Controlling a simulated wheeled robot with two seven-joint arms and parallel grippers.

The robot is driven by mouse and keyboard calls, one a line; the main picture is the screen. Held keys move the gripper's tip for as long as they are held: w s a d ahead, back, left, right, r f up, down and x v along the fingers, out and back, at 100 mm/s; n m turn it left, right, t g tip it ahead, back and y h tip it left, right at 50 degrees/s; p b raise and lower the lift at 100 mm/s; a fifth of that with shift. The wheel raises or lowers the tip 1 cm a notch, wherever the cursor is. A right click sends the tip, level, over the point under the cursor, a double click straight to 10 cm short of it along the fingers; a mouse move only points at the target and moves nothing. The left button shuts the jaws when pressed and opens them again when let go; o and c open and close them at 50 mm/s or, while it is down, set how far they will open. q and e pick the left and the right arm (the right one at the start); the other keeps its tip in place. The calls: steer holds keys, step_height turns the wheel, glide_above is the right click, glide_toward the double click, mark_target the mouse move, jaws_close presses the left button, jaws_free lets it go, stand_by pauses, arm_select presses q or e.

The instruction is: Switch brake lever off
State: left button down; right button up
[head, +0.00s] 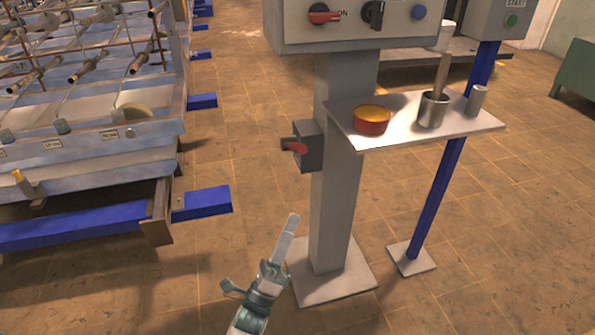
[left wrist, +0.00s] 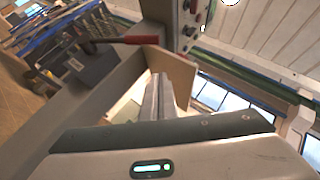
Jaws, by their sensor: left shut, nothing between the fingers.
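A red lever (head: 295,146) sticks out to the left from a small grey box (head: 309,155) on the side of the grey post (head: 338,185). A second red handle (head: 323,15), beside the letters "ON", is on the control panel above. Neither has a readable brake label. My left gripper (head: 291,222) is shut and empty, low in front of the post and below the lever, pointing up. In the left wrist view a red handle (left wrist: 140,39) shows beyond the shut fingers (left wrist: 158,80), apart from them in the picture. My right gripper is not in view.
A shelf (head: 405,143) on the post's right holds a red bowl (head: 371,121), a metal cup (head: 433,109) and a small cylinder (head: 476,99). A large machine frame (head: 90,190) stands left. Tiled floor between is clear.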

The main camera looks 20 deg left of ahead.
mark_target(296, 145)
arm_select(q)
steer(key=shift+r+h, duration=0.25)
steer(key=shift+h, duration=0.05)
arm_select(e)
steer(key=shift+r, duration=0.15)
